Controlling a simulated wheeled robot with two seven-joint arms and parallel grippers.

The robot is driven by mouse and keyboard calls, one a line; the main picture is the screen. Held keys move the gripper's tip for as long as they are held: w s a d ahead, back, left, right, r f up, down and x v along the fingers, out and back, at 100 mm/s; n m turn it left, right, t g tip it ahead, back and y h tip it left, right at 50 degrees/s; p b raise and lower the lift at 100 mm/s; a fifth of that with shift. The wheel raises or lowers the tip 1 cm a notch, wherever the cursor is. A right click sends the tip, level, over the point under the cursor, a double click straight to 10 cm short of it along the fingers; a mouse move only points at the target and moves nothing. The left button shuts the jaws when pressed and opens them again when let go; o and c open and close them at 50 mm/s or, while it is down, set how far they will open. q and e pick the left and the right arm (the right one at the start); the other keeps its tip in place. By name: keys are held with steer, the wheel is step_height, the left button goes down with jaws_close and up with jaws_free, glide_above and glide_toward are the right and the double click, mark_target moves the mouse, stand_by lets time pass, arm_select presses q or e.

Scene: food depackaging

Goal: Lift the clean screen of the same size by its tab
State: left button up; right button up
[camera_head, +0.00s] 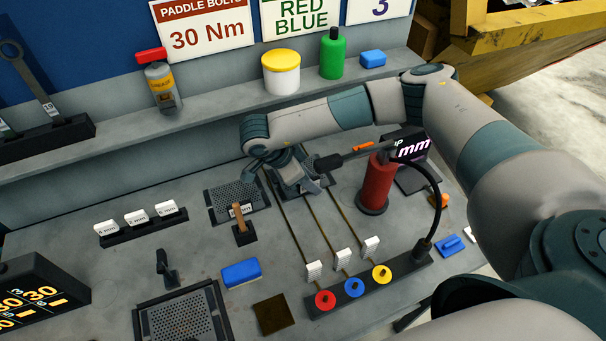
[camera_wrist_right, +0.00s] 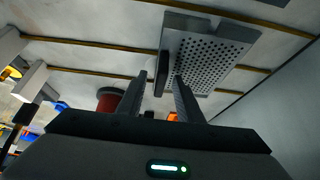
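My right gripper (camera_head: 292,182) reaches down over the bench from the right in the head view. In the right wrist view its fingers (camera_wrist_right: 160,84) are apart, with an upright dark tab (camera_wrist_right: 162,70) between their tips. I see a gap beside the tab and no clear grip. The tab stands at the edge of a grey perforated screen (camera_wrist_right: 208,62), which is mostly hidden by the gripper in the head view. Another perforated screen (camera_head: 222,205) lies left of the gripper. A larger perforated screen (camera_head: 185,322) lies at the front. My left gripper is out of view.
A red cylinder (camera_head: 376,184) and a dark display (camera_head: 409,147) stand right of the gripper. Thin brown strips (camera_head: 325,217) run towards white blocks and a base with red, blue and yellow discs (camera_head: 354,287). A blue block (camera_head: 241,272) lies in front. A shelf (camera_head: 215,117) runs behind.

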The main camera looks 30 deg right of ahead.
stand_by(0.4)
jaws_close()
steer(key=shift+r, duration=0.15)
steer(key=shift+w+r+b, duration=0.1)
steer(key=shift+r+b, duration=0.5)
steer(key=shift+b, duration=0.05)
step_height(320, 180, up, 7)
steer(key=b, duration=0.3)
steer(key=shift+r+b, duration=0.2)
steer(key=shift+b, duration=0.2)
steer(key=shift+r, duration=0.55)
